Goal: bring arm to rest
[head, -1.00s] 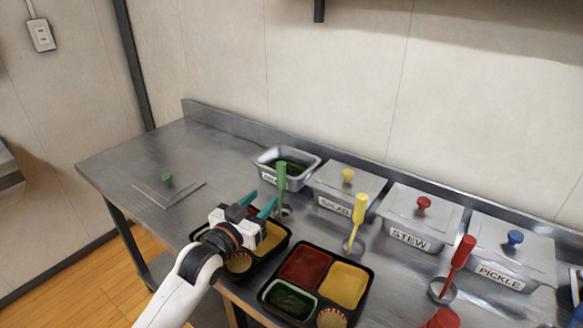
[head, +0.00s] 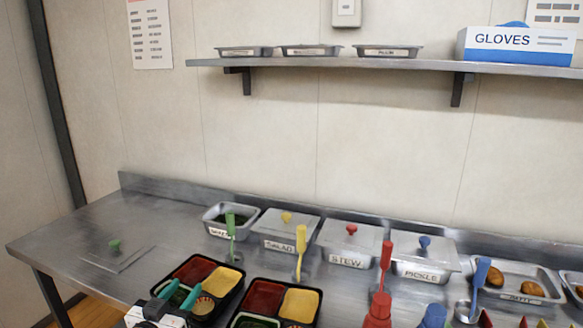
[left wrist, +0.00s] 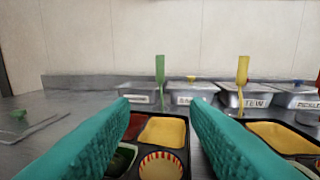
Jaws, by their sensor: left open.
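My left gripper (head: 177,297) shows at the bottom of the head view. Its two teal fingers are spread, with nothing between them. It is over the near left part of the left bento tray (head: 243,285), which holds red, yellow and other fillings. In the left wrist view my left gripper (left wrist: 161,108) frames a striped cup (left wrist: 161,166) and a yellow filling (left wrist: 163,132) beyond its fingers. My right gripper is not in view.
A second bento tray (head: 321,306) stands to the right. Upright green (head: 231,225) and yellow (head: 301,240) utensils stand before labelled steel containers. A loose lid (head: 118,262) lies at left on bare counter. A wall shelf (head: 330,64) is above.

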